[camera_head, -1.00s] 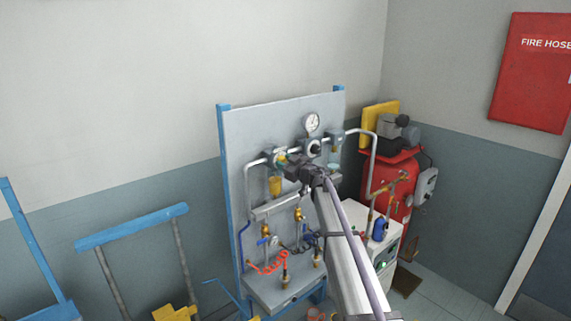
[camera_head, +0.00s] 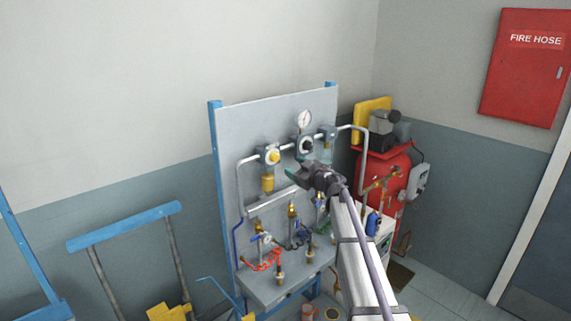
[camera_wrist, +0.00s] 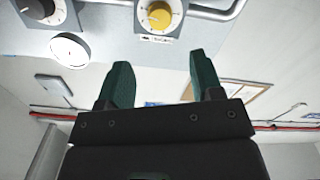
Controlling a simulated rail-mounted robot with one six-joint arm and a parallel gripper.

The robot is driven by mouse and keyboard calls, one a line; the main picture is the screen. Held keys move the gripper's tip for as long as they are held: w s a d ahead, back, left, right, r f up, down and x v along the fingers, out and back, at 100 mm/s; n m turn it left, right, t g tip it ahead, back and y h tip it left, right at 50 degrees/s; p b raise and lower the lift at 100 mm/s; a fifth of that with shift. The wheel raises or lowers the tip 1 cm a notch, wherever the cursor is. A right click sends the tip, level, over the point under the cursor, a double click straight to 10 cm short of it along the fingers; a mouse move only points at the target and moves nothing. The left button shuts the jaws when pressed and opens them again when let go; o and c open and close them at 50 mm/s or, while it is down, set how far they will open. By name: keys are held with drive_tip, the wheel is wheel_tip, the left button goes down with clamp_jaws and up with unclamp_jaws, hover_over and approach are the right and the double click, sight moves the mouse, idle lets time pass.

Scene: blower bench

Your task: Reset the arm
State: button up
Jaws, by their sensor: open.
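My gripper (camera_head: 297,172) is in front of the grey bench panel (camera_head: 232,150), below the pipe run and left of the arm's end in the head view. In the wrist view my gripper (camera_wrist: 160,80) shows two green fingers set well apart, with nothing between them. A yellow knob (camera_wrist: 159,18) on a pale fitting is beyond the fingers there, apart from them. The same yellow-centred fitting shows in the head view (camera_head: 272,156). The round gauge (camera_head: 304,118) is at the panel's top; a round white dial (camera_wrist: 69,50) shows in the wrist view.
A red tank (camera_head: 383,178) with a motor stands right of the panel. A blue bottle (camera_head: 373,223) is in front of it. A blue-handled trolley (camera_head: 125,226) is at left.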

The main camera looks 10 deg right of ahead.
drive_tip(key=shift+s+d, duration=0.15)
drive_tip(key=shift+s, duration=0.1)
